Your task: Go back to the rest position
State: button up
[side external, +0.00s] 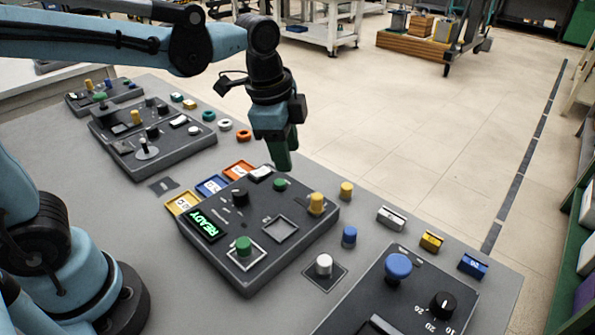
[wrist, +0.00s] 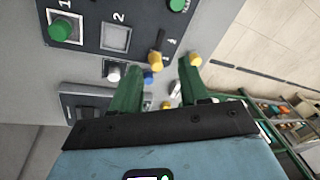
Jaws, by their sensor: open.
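My gripper (side external: 284,150) hangs from the wrist above the back right part of the middle panel (side external: 290,240), fingers pointing down. In the wrist view its two green fingers (wrist: 158,85) are apart, with nothing held between them. The middle panel carries a lit green READY display (side external: 203,224), a green knob (side external: 243,246) in a square frame, an empty square frame (side external: 281,228) and a yellow knob (side external: 317,203). A green button (side external: 280,184) on the panel sits just below the fingertips in the side view.
Right of the panel stand a yellow cylinder (side external: 346,190), a blue cylinder (side external: 349,236) and a white cylinder (side external: 324,265) on a square pad. Another panel (side external: 375,300) with a blue button lies front right. Panels with small parts lie at the far left.

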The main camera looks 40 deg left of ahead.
jog(key=s+a+f+n+t, duration=0.1)
jog(key=s+a+n+t, duration=0.3)
jog(key=s+a+n, duration=0.3)
jog(key=n, duration=0.5)
jog(key=shift+s+a+f+t, duration=0.15)
jog(key=shift+a+f+t, duration=0.1)
jog(key=shift+f+t, duration=0.15)
dwell(2.2)
